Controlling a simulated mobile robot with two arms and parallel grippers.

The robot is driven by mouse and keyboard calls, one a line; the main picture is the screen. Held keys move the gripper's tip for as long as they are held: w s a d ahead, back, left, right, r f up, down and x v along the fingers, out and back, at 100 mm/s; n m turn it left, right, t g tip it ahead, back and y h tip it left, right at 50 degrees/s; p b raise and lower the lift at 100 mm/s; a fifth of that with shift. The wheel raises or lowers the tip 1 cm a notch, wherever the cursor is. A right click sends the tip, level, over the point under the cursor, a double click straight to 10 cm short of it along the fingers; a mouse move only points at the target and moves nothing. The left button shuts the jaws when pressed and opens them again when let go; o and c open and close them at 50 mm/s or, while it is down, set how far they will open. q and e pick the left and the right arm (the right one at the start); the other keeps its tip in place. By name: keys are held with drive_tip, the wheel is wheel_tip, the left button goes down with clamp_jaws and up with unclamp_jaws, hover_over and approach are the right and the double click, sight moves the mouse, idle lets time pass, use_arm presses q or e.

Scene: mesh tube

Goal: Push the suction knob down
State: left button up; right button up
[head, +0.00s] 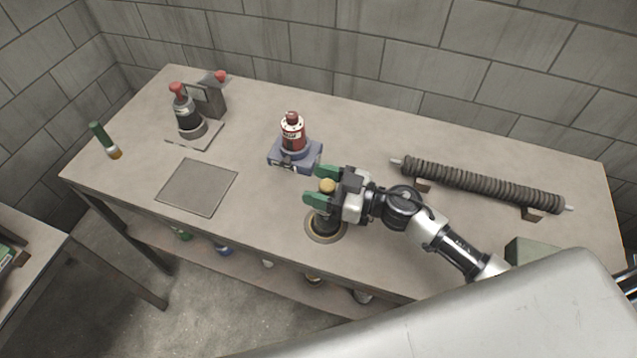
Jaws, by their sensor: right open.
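A tan, round-topped knob (328,186), likely the suction knob, tops a dark upright body (324,223). That body stands on a round, light-rimmed base (312,237) near the table's front edge. My right gripper (321,185) is open, with one green finger behind the knob and one in front of it. The knob shows between the fingers; I cannot tell whether they touch it. The gripper hides part of the dark body. My left gripper is not in view.
A red bottle-like device (293,135) on a blue base stands behind the gripper. A ribbed roller (480,186) lies at the right. A red-topped device (187,115), a flat grey plate (197,187) and a green tube (103,137) are at the left.

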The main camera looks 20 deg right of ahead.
drive_tip(key=b+v, duration=0.2)
drive_tip(key=v, duration=0.8)
drive_tip(key=shift+s+d, duration=0.2)
drive_tip(key=shift+d, duration=0.05)
